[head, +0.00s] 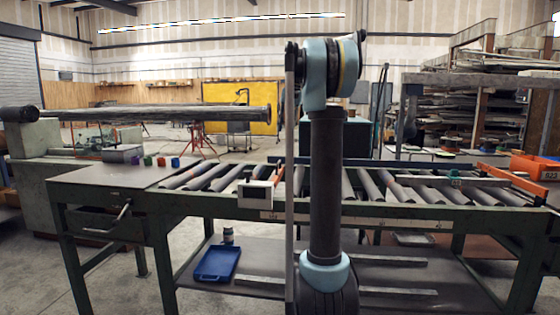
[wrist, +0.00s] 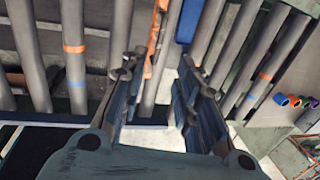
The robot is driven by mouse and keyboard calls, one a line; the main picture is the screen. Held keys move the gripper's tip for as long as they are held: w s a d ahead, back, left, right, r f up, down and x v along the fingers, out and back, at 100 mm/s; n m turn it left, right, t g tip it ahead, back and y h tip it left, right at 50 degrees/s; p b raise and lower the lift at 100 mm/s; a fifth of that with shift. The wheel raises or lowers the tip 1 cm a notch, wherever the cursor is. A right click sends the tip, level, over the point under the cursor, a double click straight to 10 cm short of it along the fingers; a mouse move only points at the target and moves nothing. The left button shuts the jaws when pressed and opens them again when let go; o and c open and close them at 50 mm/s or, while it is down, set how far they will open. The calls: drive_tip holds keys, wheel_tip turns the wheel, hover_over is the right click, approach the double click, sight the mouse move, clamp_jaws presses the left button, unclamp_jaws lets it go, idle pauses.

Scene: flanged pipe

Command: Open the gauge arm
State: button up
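No part is clearly marked as the gauge arm, so I cannot tell which one it is. A narrow orange strip (wrist: 153,55) shows between and beyond the fingers. The head view does not show the fingers.
Rollers (head: 215,178) run along the green bench, with a flat grey top (head: 115,175) at its left. A long horizontal pipe (head: 160,113) stands behind. Small coloured pieces (head: 161,161) sit on the flat top. A blue tray (head: 216,263) lies on the lower shelf.

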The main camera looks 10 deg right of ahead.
sight(279, 162)
drive_tip(key=a+f, duration=0.1)
drive_tip(key=f, duration=0.8)
drive_tip(key=a+f, duration=0.1)
drive_tip(key=f, duration=0.3)
drive_tip(key=shift+w+a+f, duration=0.3)
drive_tip(key=shift+w+f, duration=0.05)
drive_tip(key=shift+w, duration=0.05)
clamp_jaws()
drive_tip(key=shift+d, duration=0.2)
drive_tip(key=shift+r, duration=0.15)
